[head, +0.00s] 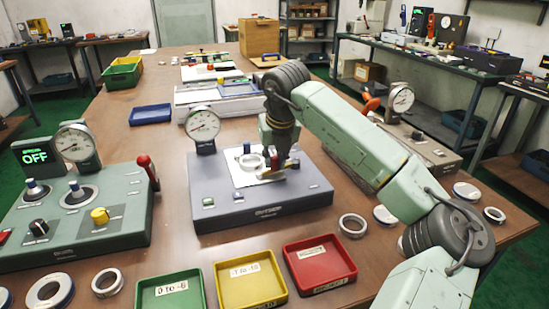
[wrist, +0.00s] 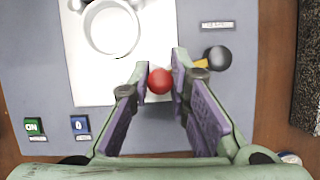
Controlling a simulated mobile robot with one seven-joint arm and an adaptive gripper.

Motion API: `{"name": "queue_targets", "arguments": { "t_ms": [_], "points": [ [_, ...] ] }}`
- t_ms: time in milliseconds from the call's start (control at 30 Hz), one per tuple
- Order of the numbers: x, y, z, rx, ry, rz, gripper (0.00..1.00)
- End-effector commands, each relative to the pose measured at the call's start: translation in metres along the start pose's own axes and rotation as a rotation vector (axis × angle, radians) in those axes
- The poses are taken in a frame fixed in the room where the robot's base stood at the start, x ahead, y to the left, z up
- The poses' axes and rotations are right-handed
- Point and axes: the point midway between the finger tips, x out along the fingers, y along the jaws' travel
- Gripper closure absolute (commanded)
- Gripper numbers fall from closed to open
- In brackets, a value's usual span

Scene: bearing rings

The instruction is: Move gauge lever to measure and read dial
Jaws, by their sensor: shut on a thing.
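The grey gauge box (head: 262,206) stands in mid-table with its round white dial (head: 203,124) upright at the back left; the reading is too small to tell. A metal ring (head: 241,163) lies on the box's white plate, and it also shows at the top of the wrist view (wrist: 87,35). My gripper (head: 279,163) is low over the right side of the plate. In the wrist view my gripper (wrist: 161,74) is shut on the lever's red knob (wrist: 160,82), with a purple-lined finger on each side. The lever's shaft is mostly hidden.
Green (head: 171,305), yellow (head: 220,298) and red (head: 291,280) trays line the front. Loose rings (head: 342,229) lie at right. A panel (head: 75,232) with an OFF display (head: 36,156) and red-handled lever stands left. A black knob (wrist: 218,57) is beside my right finger.

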Motion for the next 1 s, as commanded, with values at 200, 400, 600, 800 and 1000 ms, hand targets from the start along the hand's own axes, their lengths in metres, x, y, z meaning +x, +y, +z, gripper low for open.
{"name": "queue_targets", "arguments": {
  "t_ms": [200,400,600,800,1000],
  "points": [
    [0.007,0.003,0.007,0.121,-0.001,-0.056,1.00],
    [0.007,0.003,0.015,0.231,-0.002,-0.098,1.00],
    [0.006,0.003,0.016,0.237,-0.002,-0.097,1.00],
    [0.006,0.003,0.016,0.236,-0.002,-0.097,0.74],
    [0.006,0.003,0.016,0.235,-0.001,-0.097,0.63]
  ]
}}
